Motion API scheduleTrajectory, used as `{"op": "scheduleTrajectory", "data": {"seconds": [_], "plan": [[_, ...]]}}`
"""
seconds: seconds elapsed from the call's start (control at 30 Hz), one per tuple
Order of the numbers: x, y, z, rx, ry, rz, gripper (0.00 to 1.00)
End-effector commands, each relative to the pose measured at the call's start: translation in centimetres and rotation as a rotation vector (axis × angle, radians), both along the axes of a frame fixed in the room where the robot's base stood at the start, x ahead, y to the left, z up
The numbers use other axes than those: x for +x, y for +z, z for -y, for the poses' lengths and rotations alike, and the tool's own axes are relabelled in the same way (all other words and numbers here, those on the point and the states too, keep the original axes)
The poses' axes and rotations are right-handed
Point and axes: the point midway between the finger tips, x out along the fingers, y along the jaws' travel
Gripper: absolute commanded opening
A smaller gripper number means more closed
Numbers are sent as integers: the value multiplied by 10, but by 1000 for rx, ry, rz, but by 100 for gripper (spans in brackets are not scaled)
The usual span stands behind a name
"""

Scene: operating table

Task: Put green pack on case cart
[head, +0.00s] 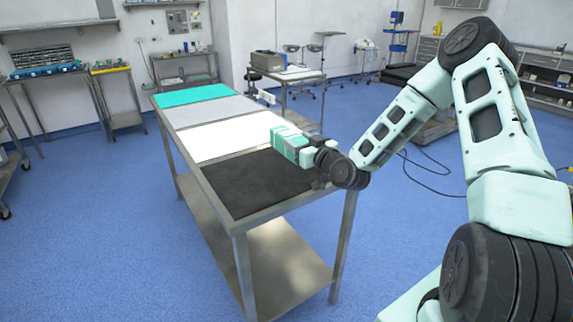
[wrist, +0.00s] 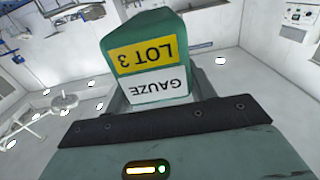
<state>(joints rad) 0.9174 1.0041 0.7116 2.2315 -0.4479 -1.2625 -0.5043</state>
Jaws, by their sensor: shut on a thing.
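The green pack (head: 284,143) is in my gripper (head: 304,152), at the right edge of the steel table in the head view. It appears over or beside the border of the white and black mats; I cannot tell whether it touches the table. In the wrist view the green pack (wrist: 130,32) fills the upper middle, with a yellow "LOT 3" label and a white "GAUZE" label, both upside down. My gripper is shut on it, and the fingertips are mostly hidden. No stand is clearly marked as the case cart.
The long steel table (head: 240,228) has a lower shelf and carries a teal mat (head: 192,95), a grey mat (head: 210,111), a white mat (head: 222,138) and a black mat (head: 255,184). No loose objects show on the mats. Blue floor (head: 90,220) is open at left.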

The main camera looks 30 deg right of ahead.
Motion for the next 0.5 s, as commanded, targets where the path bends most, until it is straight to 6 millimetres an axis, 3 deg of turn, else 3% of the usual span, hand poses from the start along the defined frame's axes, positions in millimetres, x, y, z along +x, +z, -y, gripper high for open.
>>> {"op": "scheduleTrajectory", "data": {"seconds": [0.1, 0.5], "plan": [[0, -21, 0, 5, 0, -3, 25], [0, -64, -1, 3, -1, -3, 25]]}}
